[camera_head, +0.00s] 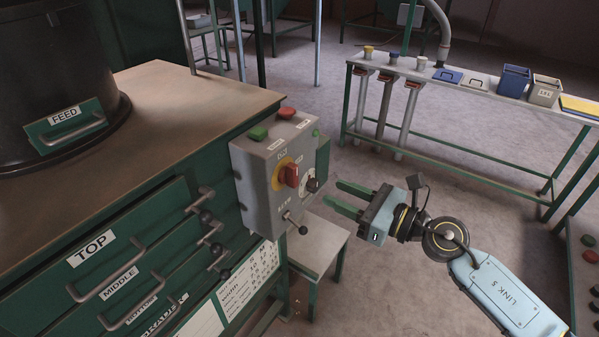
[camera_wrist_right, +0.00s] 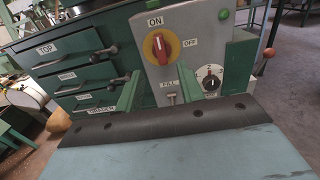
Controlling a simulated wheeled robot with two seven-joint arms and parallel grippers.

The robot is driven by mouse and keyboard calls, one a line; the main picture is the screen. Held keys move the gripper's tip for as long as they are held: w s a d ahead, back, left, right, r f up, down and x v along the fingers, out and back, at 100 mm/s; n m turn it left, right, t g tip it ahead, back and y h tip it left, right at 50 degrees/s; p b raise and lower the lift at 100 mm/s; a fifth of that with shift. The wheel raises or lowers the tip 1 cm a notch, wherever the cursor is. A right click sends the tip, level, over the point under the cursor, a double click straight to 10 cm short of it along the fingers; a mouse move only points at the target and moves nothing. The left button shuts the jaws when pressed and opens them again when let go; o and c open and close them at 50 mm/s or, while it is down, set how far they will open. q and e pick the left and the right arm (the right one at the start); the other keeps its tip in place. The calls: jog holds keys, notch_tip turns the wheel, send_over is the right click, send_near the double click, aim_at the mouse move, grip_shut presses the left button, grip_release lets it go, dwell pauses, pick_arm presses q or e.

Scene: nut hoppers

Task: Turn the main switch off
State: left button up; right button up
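The main switch is a red rotary knob on a yellow disc (camera_head: 291,175), on the front of a grey control box (camera_head: 256,190). In the right wrist view the red knob (camera_wrist_right: 161,47) stands roughly upright, toward the ON label (camera_wrist_right: 155,21); the OFF label (camera_wrist_right: 190,42) is to its right. My right gripper (camera_head: 333,193) has its two green fingers apart with nothing between them. It is to the right of the box, pointing at it, apart from the knob. My left gripper is in neither view.
The box also carries green (camera_head: 258,133) and red (camera_head: 287,113) buttons on top, a black selector dial (camera_wrist_right: 210,80), and a FILL lever (camera_head: 297,225) sticking out below. Green drawers (camera_head: 110,270) with handles lie left. A small white stand (camera_head: 318,245) is below. Open floor lies behind the gripper.

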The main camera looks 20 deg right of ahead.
aim_at(297, 175)
jog(key=p+x, duration=0.1)
jog(key=x, duration=0.9)
jog(key=shift+w+a+p, duration=0.1)
jog(key=shift+p, duration=0.3)
grip_shut()
